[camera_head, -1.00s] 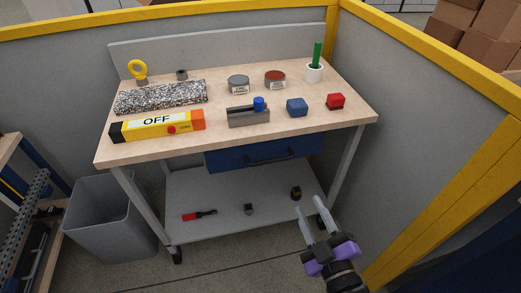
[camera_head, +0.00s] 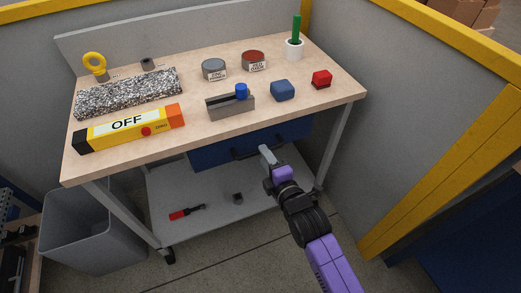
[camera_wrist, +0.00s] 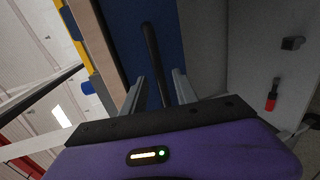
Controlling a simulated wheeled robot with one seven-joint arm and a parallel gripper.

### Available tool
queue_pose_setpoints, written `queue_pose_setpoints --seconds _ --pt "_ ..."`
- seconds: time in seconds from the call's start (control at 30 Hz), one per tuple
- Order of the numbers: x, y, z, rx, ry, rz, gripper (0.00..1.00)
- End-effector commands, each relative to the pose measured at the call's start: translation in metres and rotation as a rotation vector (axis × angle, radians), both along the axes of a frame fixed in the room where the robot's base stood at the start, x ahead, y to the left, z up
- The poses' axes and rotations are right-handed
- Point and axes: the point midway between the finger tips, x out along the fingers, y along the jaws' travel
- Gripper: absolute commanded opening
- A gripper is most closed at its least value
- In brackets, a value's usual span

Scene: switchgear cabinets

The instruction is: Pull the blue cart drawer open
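The blue drawer (camera_head: 212,154) sits under the right part of the cart's wooden top and looks shut. Its black bar handle (camera_head: 240,154) is partly hidden behind my gripper (camera_head: 267,156) in the head view. In the wrist view the blue drawer front (camera_wrist: 165,25) is straight ahead, and the black handle (camera_wrist: 151,50) runs lengthwise between the two fingers of my gripper (camera_wrist: 159,78). The fingers are apart, one on each side of the handle in the picture. I see no contact with the handle.
The cart top (camera_head: 150,155) holds a yellow OFF block (camera_head: 128,127), a grey block with a blue knob (camera_head: 230,104), a blue cube (camera_head: 282,90) and other items. A grey bin (camera_head: 90,235) stands at left. A yellow-edged wall (camera_head: 420,170) is at right.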

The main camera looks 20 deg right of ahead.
Motion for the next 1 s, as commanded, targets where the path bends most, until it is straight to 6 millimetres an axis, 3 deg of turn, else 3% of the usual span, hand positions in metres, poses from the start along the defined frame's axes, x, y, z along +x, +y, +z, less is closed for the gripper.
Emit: queue_pose_setpoints --seconds 0.1,0.3,0.63,0.8,1.0 --pt "0.018 0.0 -0.003 0.0 -0.001 0.0 0.35" --pt "0.035 -0.001 -0.007 0.0 -0.001 -0.001 0.35" --pt "0.038 0.0 -0.008 0.001 0.0 -0.001 0.35" --pt "0.038 0.0 -0.008 0.001 0.0 0.0 0.02" --pt "0.038 0.0 -0.008 0.001 0.0 0.0 0.0"
